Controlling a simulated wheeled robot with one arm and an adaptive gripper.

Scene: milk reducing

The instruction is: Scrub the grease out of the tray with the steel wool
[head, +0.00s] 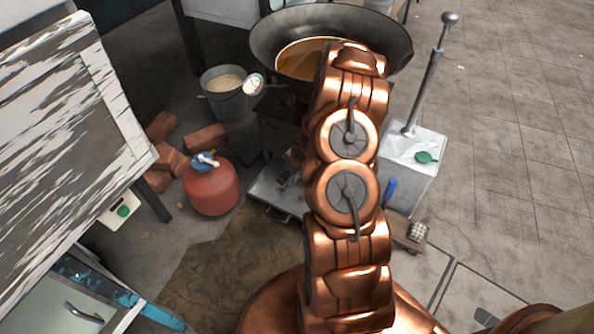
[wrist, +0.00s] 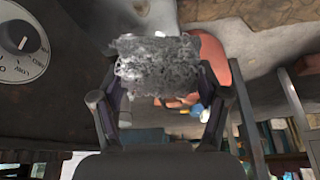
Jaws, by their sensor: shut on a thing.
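In the wrist view, my gripper (wrist: 159,80) is shut on a grey, frayed pad of steel wool (wrist: 156,58), with one finger on each side of it. In the head view my copper arm hides the steel wool and most or all of the gripper. A flat grey metal tray (head: 264,190) shows low down, left of my arm, below the burner stand. Its right part is hidden behind the arm. I cannot make out grease on it, nor whether the steel wool touches it.
A large wok (head: 262,42) with amber liquid stands above the tray. A red gas cylinder (head: 211,188), bricks (head: 206,138) and a bucket (head: 228,98) stand to the left. A metal canister (head: 412,165) stands right of my arm. A dial (wrist: 22,38) shows in the wrist view.

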